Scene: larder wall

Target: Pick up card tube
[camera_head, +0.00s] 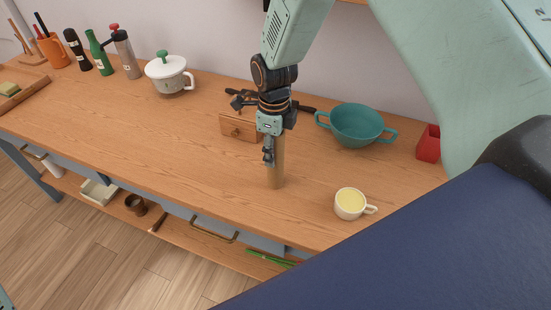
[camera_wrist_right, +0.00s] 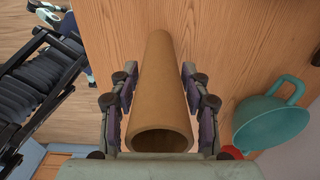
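The card tube (camera_head: 277,165) is a plain brown cylinder standing upright on the wooden worktop, near its front edge. My right gripper (camera_head: 270,150) comes down over its upper part, which is partly hidden. In the right wrist view the tube (camera_wrist_right: 160,85) runs between the two fingers (camera_wrist_right: 160,100), its open top end close to the palm. The finger pads lie close along both sides; whether they press on the tube is not clear. My left gripper is not in view.
A wooden box (camera_head: 238,129) stands just behind the tube. A teal colander (camera_head: 357,126), a cream cup (camera_head: 350,204) and a red container (camera_head: 429,144) are to the right. A white lidded pot (camera_head: 168,74) stands back left. The worktop's left middle is clear.

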